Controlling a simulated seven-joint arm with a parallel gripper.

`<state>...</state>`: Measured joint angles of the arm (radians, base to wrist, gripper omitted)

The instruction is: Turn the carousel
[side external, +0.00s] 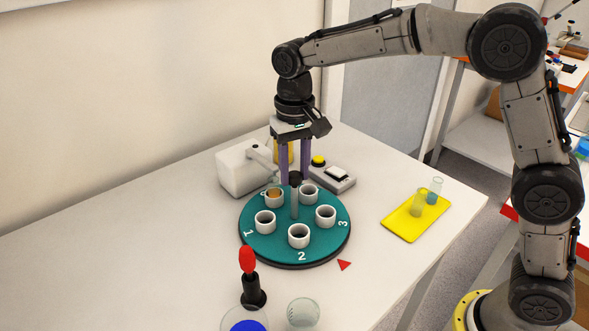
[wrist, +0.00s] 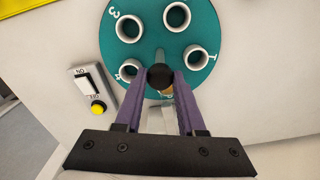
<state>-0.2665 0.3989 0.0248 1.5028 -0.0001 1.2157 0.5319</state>
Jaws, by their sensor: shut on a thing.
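The carousel (side external: 273,242) is a round teal disc on the white table, with several white cups around its rim and numbers printed beside them. It also shows in the wrist view (wrist: 147,57). A grey post with a dark round knob (wrist: 160,77) stands at its centre. My gripper (side external: 295,181) points down over the carousel, its purple fingers shut on the knob. The cup at the far left of the post holds something orange-brown (side external: 273,193). The number beside that cup is partly hidden by my gripper in the wrist view.
A white machine (side external: 243,172) and a switch box with a yellow button (side external: 318,160) stand behind the carousel. A yellow tray (side external: 410,221) with two small glasses is at right. A red triangle (side external: 344,265) lies by the rim. A red-topped black-based tool (side external: 248,262) and glassware stand in front.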

